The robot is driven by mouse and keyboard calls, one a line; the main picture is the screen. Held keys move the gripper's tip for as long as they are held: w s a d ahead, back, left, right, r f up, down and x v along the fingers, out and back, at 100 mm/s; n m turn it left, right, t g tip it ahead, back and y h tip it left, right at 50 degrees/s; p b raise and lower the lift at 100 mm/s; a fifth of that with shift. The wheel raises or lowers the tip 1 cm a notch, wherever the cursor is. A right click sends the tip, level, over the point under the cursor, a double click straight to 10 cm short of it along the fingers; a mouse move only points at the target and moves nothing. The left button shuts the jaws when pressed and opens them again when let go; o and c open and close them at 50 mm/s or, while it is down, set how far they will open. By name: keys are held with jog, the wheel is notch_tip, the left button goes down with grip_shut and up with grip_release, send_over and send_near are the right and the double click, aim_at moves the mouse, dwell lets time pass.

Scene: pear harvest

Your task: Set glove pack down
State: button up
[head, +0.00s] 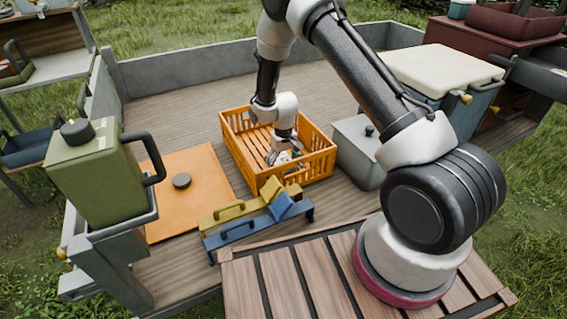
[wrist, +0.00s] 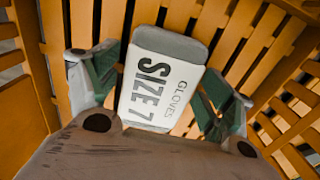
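The glove pack (wrist: 160,85) is a grey pack with a white label reading "GLOVES SIZE 7". It lies in the orange crate (head: 240,157), over the slatted floor in the wrist view. My gripper (wrist: 158,92) is down inside the crate, with its two green-padded fingers on either side of the pack. The fingers look spread, with narrow gaps between them and the pack's sides. In the head view my gripper (head: 284,160) largely hides the pack.
The crate walls surround my gripper closely. A grey lidded box (head: 357,150) stands right of the crate. Yellow and blue toolbox-like pieces (head: 258,212) lie in front of it. An orange board (head: 190,195) and a green canister (head: 98,172) are at left. The deck behind is clear.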

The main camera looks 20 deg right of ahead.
notch_tip(320, 180, up, 12)
jog(key=s+d+r+t, duration=0.1)
jog(key=s+d+r, duration=0.2)
jog(key=r, duration=0.5)
jog(key=s+d+r+m, duration=0.1)
jog(key=s+d+r, duration=0.15)
jog(key=r, duration=0.55)
jog(key=s+d+r+t, duration=0.1)
jog(key=s+d+r, duration=0.25)
jog(key=r, duration=0.35)
jog(key=s+d+r, duration=0.2)
jog(key=s+r, duration=0.1)
jog(key=s, duration=0.5)
jog(key=s+d+r+t, duration=0.1)
jog(key=s+d+r, duration=0.1)
jog(key=s, duration=0.6)
jog(key=s+d+r+m+t, duration=0.1)
jog(key=s+d+r, duration=0.1)
jog(key=s+r, duration=0.3)
jog(key=s, duration=0.3)
jog(key=shift+r, duration=0.15)
jog(key=shift+c, duration=0.4)
